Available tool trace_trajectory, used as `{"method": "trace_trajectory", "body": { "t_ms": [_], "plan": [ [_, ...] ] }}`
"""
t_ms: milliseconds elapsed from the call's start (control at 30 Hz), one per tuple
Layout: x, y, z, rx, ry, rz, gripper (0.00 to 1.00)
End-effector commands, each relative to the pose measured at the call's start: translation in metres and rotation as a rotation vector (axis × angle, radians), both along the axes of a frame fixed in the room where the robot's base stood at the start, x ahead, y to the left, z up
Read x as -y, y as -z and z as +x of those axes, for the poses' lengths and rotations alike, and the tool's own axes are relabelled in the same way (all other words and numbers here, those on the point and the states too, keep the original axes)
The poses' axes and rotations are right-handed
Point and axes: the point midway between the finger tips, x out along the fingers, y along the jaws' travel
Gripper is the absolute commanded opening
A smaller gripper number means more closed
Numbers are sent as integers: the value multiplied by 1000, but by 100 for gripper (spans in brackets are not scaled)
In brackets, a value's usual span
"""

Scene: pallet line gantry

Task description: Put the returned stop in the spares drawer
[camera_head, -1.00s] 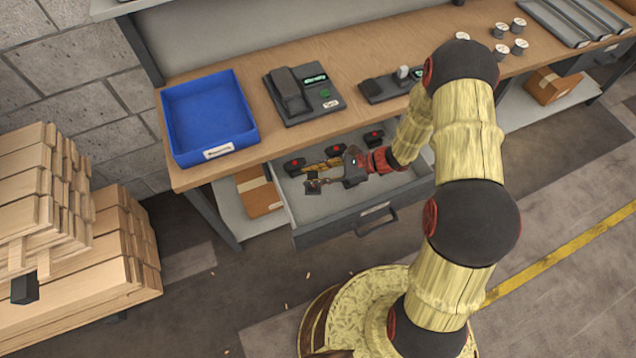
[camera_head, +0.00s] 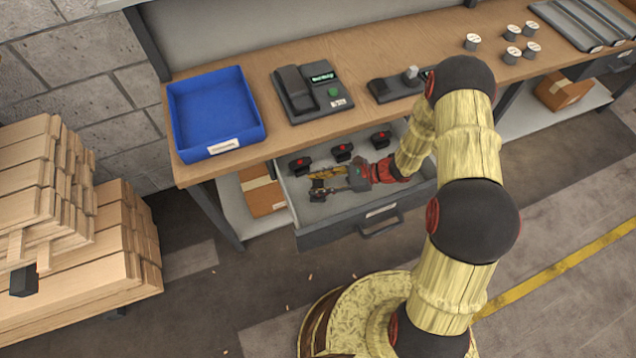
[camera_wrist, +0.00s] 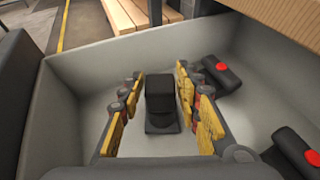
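The returned stop (camera_wrist: 162,98) is a small black block on a flat dark base, standing on the floor of the open spares drawer (camera_head: 345,229). It also shows in the head view (camera_head: 319,193) at the drawer's left part. My gripper (camera_wrist: 160,112) is down inside the drawer, its yellow-padded fingers spread on either side of the stop. In the wrist view a gap shows between the stop and each finger. In the head view my gripper (camera_head: 326,183) comes in from the right.
Three black stops with red dots lie in a row at the drawer's back, one of them at its left end (camera_head: 300,164). Above on the bench (camera_head: 245,65) are a blue bin (camera_head: 212,110) and a grey device with a green button (camera_head: 308,95). Stacked wood stands left.

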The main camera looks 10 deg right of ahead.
Motion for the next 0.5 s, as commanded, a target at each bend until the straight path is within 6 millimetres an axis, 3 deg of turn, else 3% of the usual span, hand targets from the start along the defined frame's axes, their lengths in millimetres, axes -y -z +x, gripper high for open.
{"method": "trace_trajectory", "body": {
  "t_ms": [167, 500],
  "plan": [
    [0, 0, 0, 0, 0, 0, 45],
    [0, -4, 0, 1, 0, 0, 45]
  ]
}}
